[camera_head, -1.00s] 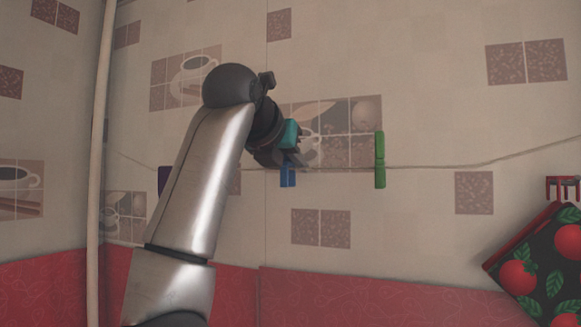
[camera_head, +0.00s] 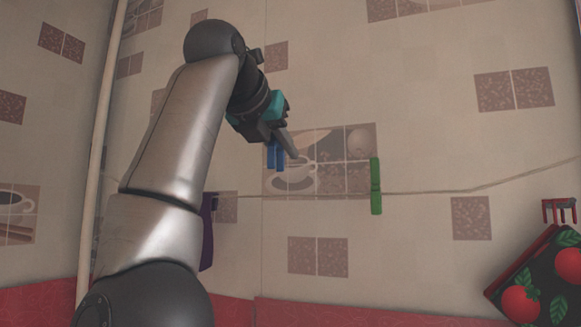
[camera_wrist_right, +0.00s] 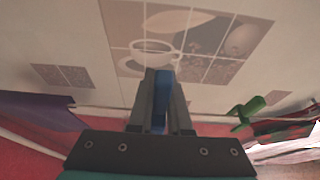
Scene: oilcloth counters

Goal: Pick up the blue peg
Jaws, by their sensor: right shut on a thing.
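The blue peg (camera_head: 275,156) is held between the jaws of my right gripper (camera_head: 284,147), above the clothesline and in front of the tiled wall. In the right wrist view, the blue peg (camera_wrist_right: 161,100) stands between the two fingers of the right gripper (camera_wrist_right: 162,98), which hide its sides. The peg is apart from the line in the head view. My left gripper is not identifiable in either view.
A green peg (camera_head: 376,186) sits on the thin line (camera_head: 440,190). Purple cloth (camera_head: 207,235) hangs at left, partly behind my arm. A tomato-patterned cloth (camera_head: 540,275) hangs at lower right beside a red peg (camera_head: 559,211). A pale pole (camera_head: 103,150) stands left.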

